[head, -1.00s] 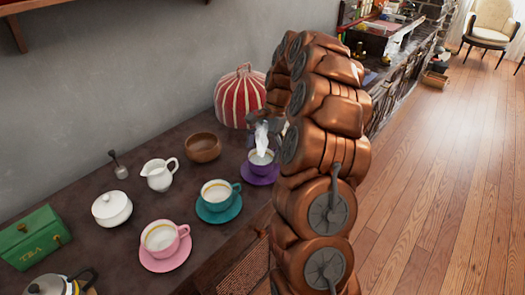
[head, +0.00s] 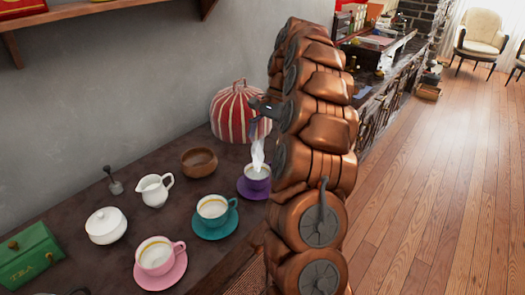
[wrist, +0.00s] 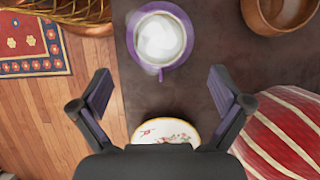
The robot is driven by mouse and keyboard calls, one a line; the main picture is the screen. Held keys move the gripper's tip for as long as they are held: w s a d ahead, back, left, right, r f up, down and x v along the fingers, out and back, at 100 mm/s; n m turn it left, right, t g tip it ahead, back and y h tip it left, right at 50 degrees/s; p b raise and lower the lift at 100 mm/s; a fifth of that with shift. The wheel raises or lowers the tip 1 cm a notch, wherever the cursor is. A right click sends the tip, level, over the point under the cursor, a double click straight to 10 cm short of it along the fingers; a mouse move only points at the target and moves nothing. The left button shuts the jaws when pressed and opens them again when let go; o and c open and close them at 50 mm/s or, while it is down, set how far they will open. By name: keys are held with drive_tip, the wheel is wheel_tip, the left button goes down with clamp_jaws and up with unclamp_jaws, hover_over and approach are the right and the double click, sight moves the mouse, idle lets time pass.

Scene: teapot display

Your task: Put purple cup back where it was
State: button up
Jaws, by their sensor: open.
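The purple cup (head: 257,173) sits upright on its purple saucer (head: 247,191) near the right end of the dark table, with white steam rising from it. In the wrist view, the cup (wrist: 160,40) is seen from above on the saucer (wrist: 188,22), its inside pale and veiled by steam. My gripper (wrist: 159,88) is open and empty, its two fingers spread wide and apart from the cup. In the head view my gripper (head: 263,110) is above the cup, partly hidden by my arm.
A teal cup (head: 213,207), pink cup (head: 157,256), wooden bowl (head: 199,161), white creamer (head: 153,190) and sugar bowl (head: 105,226) stand to the left. A floral plate (wrist: 165,130) lies near the purple saucer.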

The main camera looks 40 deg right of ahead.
drive_tip(key=shift+p+v, duration=1.15)
drive_tip(key=shift+v, duration=0.85)
drive_tip(key=s+a+r+n+h, duration=0.1)
drive_tip(key=s+a+n, duration=0.2)
drive_tip(key=a, duration=0.4)
drive_tip(key=s+a+r+n+g, duration=0.1)
drive_tip(key=s+a+n, duration=0.25)
drive_tip(key=a, duration=0.25)
drive_tip(key=s+a+r+n+h, duration=0.1)
drive_tip(key=s+a+n, duration=0.1)
drive_tip(key=s+a, duration=0.35)
drive_tip(key=s+a+f+n+h, duration=0.1)
drive_tip(key=s+a+f+n, duration=0.2)
drive_tip(key=s, duration=0.7)
drive_tip(key=s+a+f+n+h, duration=0.1)
drive_tip(key=s+a+f+n, duration=0.3)
drive_tip(key=s, duration=0.6)
drive_tip(key=shift+a+f, duration=0.4)
drive_tip(key=shift+f, duration=0.15)
wheel_tip(320, 180, up, 10)
drive_tip(key=p, duration=1)
